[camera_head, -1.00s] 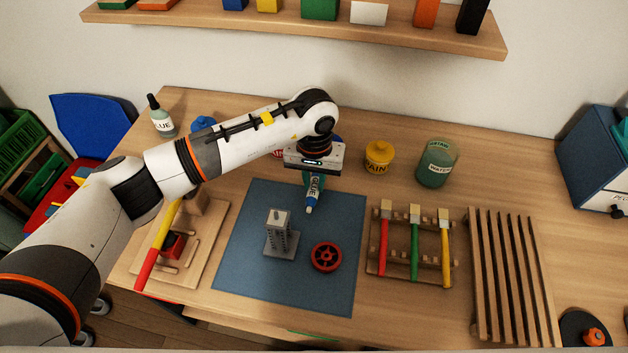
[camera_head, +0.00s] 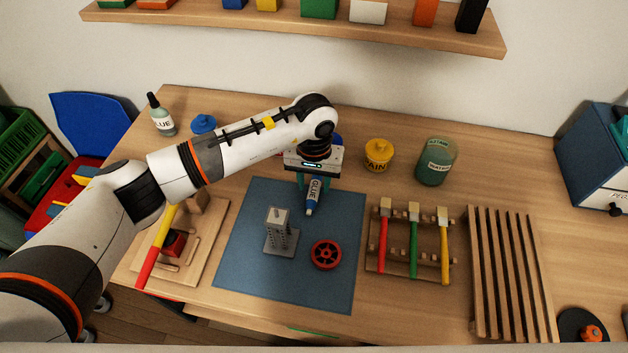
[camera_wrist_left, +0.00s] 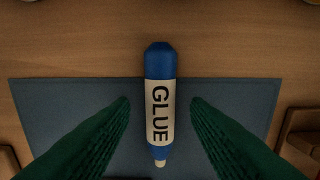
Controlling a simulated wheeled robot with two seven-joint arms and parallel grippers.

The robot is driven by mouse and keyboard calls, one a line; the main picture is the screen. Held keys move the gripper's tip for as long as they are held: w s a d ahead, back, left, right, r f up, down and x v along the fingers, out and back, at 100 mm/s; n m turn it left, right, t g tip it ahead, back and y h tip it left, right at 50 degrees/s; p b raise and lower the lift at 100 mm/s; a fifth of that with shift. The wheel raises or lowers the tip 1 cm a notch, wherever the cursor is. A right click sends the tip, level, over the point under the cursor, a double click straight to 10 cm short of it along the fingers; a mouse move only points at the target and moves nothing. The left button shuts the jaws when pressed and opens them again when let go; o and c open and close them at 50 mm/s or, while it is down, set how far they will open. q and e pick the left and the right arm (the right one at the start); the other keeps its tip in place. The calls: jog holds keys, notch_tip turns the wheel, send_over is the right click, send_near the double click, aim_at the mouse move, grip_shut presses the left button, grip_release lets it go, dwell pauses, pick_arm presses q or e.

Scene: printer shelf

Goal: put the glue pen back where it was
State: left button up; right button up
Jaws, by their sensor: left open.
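The glue pen (camera_head: 313,192) has a blue cap, a white GLUE label and a pale tip. It lies across the back edge of the blue mat (camera_head: 335,290), tip toward the front of the table. My left gripper (camera_head: 312,183) is open above it. In the left wrist view the glue pen (camera_wrist_left: 160,110) lies between the two green fingers, with a gap on each side. The gripper's body hides part of the table behind the pen. My right gripper is not in view.
On the mat stand a grey tower block (camera_head: 280,235) and a red wheel (camera_head: 326,255). A brush rack (camera_head: 412,262) and slatted rack (camera_head: 510,280) are to the right.

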aim_at(314, 188)
pick_arm(q)
notch_tip(314, 188, up, 12)
jog(key=b, duration=0.3)
jog(key=shift+f, duration=0.2)
